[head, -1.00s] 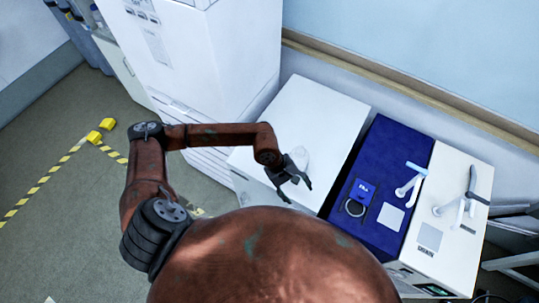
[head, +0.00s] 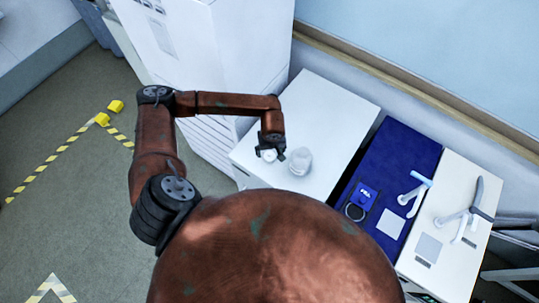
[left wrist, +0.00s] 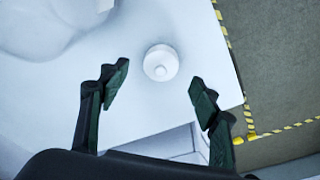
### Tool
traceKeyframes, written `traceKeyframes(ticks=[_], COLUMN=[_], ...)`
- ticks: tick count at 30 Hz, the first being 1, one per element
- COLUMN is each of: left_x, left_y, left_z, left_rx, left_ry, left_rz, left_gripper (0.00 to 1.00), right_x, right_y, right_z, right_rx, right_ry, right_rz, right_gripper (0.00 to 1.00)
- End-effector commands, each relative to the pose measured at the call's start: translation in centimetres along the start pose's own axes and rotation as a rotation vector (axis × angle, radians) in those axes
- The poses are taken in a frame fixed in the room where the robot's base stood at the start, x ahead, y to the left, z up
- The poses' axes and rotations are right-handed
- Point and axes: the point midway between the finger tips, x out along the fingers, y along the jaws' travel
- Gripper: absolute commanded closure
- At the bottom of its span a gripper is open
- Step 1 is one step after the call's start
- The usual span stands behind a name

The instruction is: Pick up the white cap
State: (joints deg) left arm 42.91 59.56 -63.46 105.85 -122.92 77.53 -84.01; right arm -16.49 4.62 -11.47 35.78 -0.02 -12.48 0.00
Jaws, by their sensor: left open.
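The white cap (left wrist: 161,63) is a small round piece with a raised knob, lying on the white cabinet top (left wrist: 110,112) near its edge. In the head view the cap (head: 269,155) shows just under my left gripper (head: 270,152), partly covered by it. In the left wrist view my left gripper (left wrist: 158,92) is open, its two fingers apart on either side. The cap lies just beyond the fingertips, roughly centred between them, with nothing held. My right gripper is not in view.
A whitish translucent rounded vessel (head: 299,161) stands right beside the cap on the cabinet top. It also shows large at the upper left of the left wrist view (left wrist: 60,22). A tall white cabinet (head: 225,60) stands behind, and a blue-topped unit (head: 402,150) to the right.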

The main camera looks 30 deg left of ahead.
Motion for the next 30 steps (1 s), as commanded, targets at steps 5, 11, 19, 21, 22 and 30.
traceKeyframes(ticks=[5, 11, 19, 21, 22, 30], left_x=[2.3, 4.5, 4.7, 4.7, 4.7, 4.7], left_y=[-0.4, -0.4, -0.5, -0.5, -0.5, -0.5], left_z=[0.0, -0.1, -0.1, -0.1, -0.1, -0.1], left_rx=[-0.002, -0.002, -0.004, -0.004, -0.004, -0.004], left_ry=[-0.003, -0.001, 0.0, 0.0, 0.0, -0.001], left_rz=[-0.003, 0.0, 0.0, 0.0, 0.0, 0.0], left_gripper=[0.42, 0.42, 0.45, 0.49, 0.51, 0.7], right_x=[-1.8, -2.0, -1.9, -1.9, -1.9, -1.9], right_y=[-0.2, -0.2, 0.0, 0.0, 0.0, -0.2], right_z=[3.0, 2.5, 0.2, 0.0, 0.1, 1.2], right_rx=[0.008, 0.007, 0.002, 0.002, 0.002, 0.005], right_ry=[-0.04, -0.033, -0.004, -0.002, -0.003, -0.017], right_rz=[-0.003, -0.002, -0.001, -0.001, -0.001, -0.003], right_gripper=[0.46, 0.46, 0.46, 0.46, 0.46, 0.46])
